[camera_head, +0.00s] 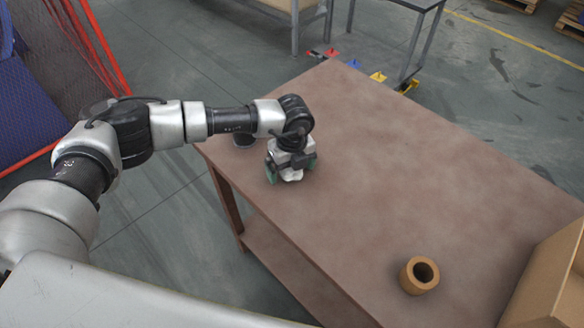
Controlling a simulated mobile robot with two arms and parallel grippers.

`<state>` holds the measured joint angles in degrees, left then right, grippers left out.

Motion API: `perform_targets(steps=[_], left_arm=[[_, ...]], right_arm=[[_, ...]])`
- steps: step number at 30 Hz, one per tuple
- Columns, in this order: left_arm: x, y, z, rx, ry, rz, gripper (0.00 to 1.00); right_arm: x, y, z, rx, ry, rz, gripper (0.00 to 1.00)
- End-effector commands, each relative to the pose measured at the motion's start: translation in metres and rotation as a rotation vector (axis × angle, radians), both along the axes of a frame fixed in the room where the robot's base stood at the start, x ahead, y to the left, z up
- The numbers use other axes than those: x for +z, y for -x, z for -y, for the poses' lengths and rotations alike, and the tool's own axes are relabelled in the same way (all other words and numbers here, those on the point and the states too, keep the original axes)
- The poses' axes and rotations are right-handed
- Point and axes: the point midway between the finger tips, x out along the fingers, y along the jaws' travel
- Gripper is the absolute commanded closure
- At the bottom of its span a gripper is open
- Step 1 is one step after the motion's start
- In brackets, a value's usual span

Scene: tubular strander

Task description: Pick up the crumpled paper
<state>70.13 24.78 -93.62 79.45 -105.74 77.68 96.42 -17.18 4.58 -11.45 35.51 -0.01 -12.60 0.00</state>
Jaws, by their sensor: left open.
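The crumpled paper (292,177) shows as a small whitish lump on the brown table, near its left edge. My left gripper (291,170) is over it, pointing down, with its green-tipped fingers apart on either side of the lump. The gripper body hides most of the paper. I cannot tell whether the fingers touch it. My right gripper is not in view.
The brown table (400,170) has a wide clear top. A cardboard-coloured ring (408,281) stands near the front, and a cardboard box (548,285) is at the right.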

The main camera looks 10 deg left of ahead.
Motion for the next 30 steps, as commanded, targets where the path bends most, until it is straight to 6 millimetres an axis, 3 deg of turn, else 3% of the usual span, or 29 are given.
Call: perform_targets(steps=[2,13,23,30], left_arm=[[0.0,0.0,0.0,0.0,0.0,0.0,0.05],[0.001,0.0,0.0,0.0,0.0,0.0,0.57],[0.002,0.0,0.0,0.0,0.0,0.0,0.58],[0.021,0.0,0.0,0.0,0.002,0.001,0.58]], right_arm=[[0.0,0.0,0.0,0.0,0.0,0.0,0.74],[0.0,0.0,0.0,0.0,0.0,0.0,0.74],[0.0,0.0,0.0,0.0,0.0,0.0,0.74],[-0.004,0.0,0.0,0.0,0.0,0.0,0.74]])
